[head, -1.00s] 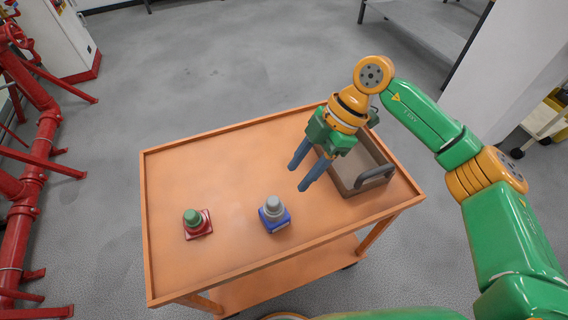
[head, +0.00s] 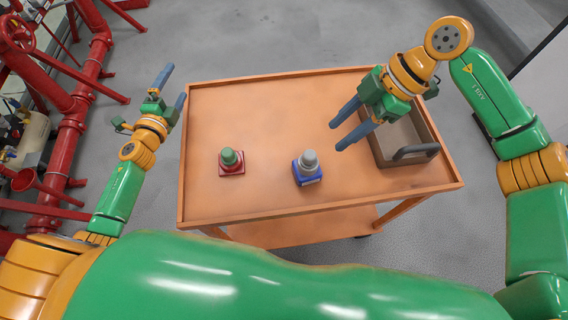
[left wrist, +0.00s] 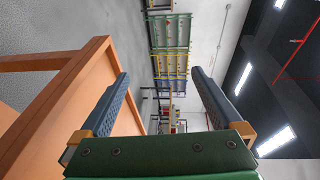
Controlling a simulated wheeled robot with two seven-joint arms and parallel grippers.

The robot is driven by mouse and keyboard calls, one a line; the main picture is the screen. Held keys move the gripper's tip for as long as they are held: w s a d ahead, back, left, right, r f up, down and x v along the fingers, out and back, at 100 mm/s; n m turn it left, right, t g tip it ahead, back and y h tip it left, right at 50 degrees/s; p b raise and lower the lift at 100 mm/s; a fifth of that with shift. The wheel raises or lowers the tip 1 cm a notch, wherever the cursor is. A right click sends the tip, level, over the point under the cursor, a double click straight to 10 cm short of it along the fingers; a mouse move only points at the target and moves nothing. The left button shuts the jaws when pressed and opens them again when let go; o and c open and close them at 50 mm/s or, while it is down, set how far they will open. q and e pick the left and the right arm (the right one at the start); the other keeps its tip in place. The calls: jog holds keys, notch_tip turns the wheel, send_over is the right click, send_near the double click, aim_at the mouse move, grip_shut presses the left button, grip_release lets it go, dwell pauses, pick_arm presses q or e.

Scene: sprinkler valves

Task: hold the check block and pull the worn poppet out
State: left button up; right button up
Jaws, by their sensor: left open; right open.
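On the orange cart stand two small blocks, each with an upright plug-like part on top. One has a red base (head: 232,169) with a green top (head: 230,156). The other has a blue base (head: 308,177) with a grey top (head: 309,158). I cannot tell which one is the check block with the worn poppet. My right gripper (head: 337,136) is open and empty, above the cart near the grey top. My left gripper (head: 174,86) is open and empty beside the cart's left edge. Its two fingers also frame the left wrist view (left wrist: 158,74).
The cart (head: 255,100) has a raised rim. An open brown tray (head: 405,150) with a dark handle (head: 416,152) sits at its right. Red pipes (head: 70,140) stand on the left. The cart top is clear around the blocks.

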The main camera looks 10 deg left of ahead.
pick_arm(q)
jog(key=d+r+m+h, duration=0.2)
jog(key=d+m+h, duration=0.6)
jog(key=d+m, duration=0.5)
jog(key=m+g+h, duration=0.8)
jog(key=m+g, duration=0.3)
jog(key=m, duration=0.7)
send_over(299, 167)
jog(key=shift+w+d+f, duration=0.15)
jog(key=shift+f, duration=0.5)
jog(key=shift+w+d+f, duration=0.1)
jog(key=shift+f, duration=0.5)
jog(key=f, duration=0.1)
jog(key=f+y, duration=0.1)
jog(key=f, duration=0.1)
jog(key=a+f+m+y, duration=0.1)
jog(key=shift+s+f, duration=0.35)
jog(key=shift+y, duration=0.4)
jog(key=x, duration=0.7)
jog(key=shift+w+f, duration=0.15)
jog(key=shift+f, duration=0.15)
jog(key=shift+a, duration=0.15)
jog(key=shift+c, duration=0.4)
grip_shut()
jog(key=c, duration=0.6)
grip_release()
jog(key=c, duration=0.7)
jog(key=shift+c, duration=0.2)
